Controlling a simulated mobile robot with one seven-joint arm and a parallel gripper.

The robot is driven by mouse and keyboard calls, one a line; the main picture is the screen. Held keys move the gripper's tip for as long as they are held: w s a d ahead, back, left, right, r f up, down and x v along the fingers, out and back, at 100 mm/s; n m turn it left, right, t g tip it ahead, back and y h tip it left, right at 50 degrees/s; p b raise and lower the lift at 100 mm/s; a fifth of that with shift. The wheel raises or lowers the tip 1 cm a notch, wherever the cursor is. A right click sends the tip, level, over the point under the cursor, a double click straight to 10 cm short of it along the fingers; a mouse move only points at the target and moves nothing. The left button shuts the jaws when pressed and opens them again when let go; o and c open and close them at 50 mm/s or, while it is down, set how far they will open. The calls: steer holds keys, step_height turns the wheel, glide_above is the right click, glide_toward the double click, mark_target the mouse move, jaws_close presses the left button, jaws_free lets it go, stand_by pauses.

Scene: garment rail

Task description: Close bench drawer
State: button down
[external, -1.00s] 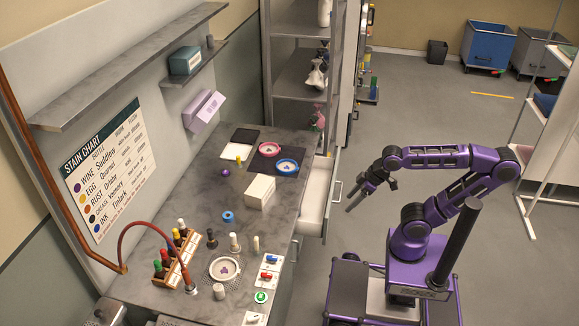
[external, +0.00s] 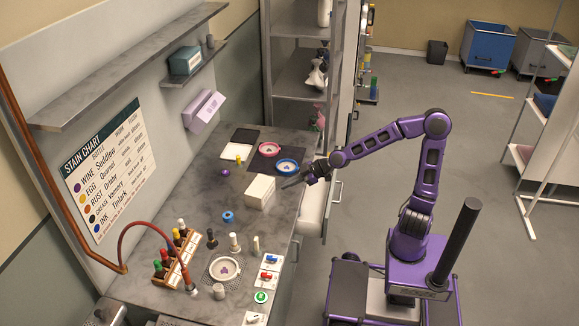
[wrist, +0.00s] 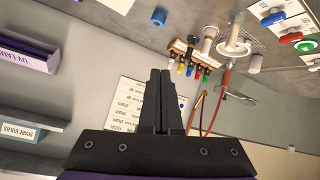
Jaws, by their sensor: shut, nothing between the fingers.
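The bench drawer (external: 313,208) is a white drawer on the right side of the bench (external: 190,232). It stands open, jutting out toward the floor, with its handle (external: 338,190) on the outer face. My gripper (external: 285,186) is above the bench's right edge, beside the white box and higher than the drawer. Its fingers point left, and my forearm and hand hide part of the drawer. In the wrist view my gripper (wrist: 161,73) shows its two fingers together and empty. The drawer is not visible in that view.
A white box (external: 260,191) stands on the bench close to my fingertips. Bottles in a rack (external: 177,254) stand at the front. The floor (external: 400,185) right of the drawer is clear.

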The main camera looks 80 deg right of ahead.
steer(key=s+d+f+n+g+h+b, duration=0.1)
steer(key=s+d+f+n+g+h, duration=0.15)
steer(key=d, duration=0.35)
steer(key=s+d+f+n+g+h, duration=0.1)
steer(key=s+d+f+g+h, duration=0.15)
steer(key=d, duration=0.45)
steer(key=s+d+f+m+g+h, duration=0.2)
steer(key=s+d+g, duration=0.1)
steer(key=s+d, duration=0.4)
steer(key=s+d+f+m+g+h, duration=0.2)
steer(key=s+d+g, duration=0.2)
steer(key=s, duration=0.4)
steer(key=s+a+f+m+y, duration=0.2)
steer(key=s+f+m+y, duration=0.4)
steer(key=f, duration=0.3)
steer(key=s+a+f+m+y+b, duration=0.15)
steer(key=s+f+m+y, duration=0.25)
steer(key=s+f+m, duration=0.45)
steer(key=s+a+f+m+y, duration=0.2)
steer(key=s+f+m+y, duration=0.3)
steer(key=f, duration=0.5)
steer(key=w+a+f+m+t+y, duration=0.1)
steer(key=w+a+f+m+t, duration=0.3)
steer(key=m+t, duration=0.6)
steer(key=w+d+r+m+t+h, duration=0.1)
steer(key=w+d+m+t+h, duration=0.2)
steer(key=d+m+t+h, duration=0.7)
steer(key=w+a+m+g+y, duration=0.1)
steer(key=w, duration=1.2)
steer(key=shift+w, duration=0.25)
